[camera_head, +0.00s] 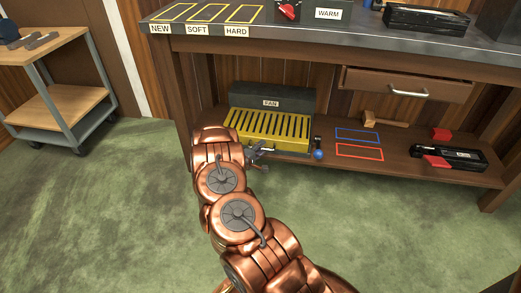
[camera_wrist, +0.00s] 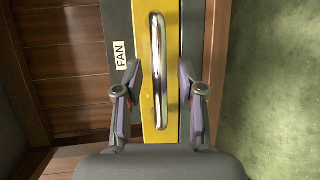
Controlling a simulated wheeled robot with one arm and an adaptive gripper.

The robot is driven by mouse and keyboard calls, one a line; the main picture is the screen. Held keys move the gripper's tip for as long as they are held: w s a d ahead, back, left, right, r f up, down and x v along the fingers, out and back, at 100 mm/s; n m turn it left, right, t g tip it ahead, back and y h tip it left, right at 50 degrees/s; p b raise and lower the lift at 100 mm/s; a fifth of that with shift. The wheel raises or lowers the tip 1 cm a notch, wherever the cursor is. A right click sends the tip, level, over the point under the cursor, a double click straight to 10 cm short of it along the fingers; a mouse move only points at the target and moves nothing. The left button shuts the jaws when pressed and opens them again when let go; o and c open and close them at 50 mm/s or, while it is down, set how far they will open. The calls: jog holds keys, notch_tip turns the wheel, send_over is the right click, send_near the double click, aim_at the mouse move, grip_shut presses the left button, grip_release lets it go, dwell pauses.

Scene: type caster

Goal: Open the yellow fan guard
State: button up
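The yellow fan guard (camera_head: 268,127) is a slotted panel on the front of the dark box labelled FAN (camera_head: 285,97), on the lower shelf. It looks closed. In the wrist view the yellow front (camera_wrist: 173,35) runs upright, with a shiny metal handle (camera_wrist: 157,80) on it. My gripper (camera_head: 260,150) is low in front of the guard. In the wrist view its fingers (camera_wrist: 159,72) are open, one on each side of the handle, with gaps to it. I cannot tell how far the fingertips are from it in depth. My arm hides the guard's lower left part and the handle in the head view.
A blue ball-topped lever (camera_head: 318,153) stands just right of the guard. Blue (camera_head: 357,135) and red outlines (camera_head: 360,152), a mallet (camera_head: 384,119) and a black-and-red tool (camera_head: 450,158) are farther right. The bench top (camera_head: 300,40) overhangs the shelf. The green floor in front is clear.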

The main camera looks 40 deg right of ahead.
grip_shut()
dwell(0.5)
jog(key=shift+r, duration=0.1)
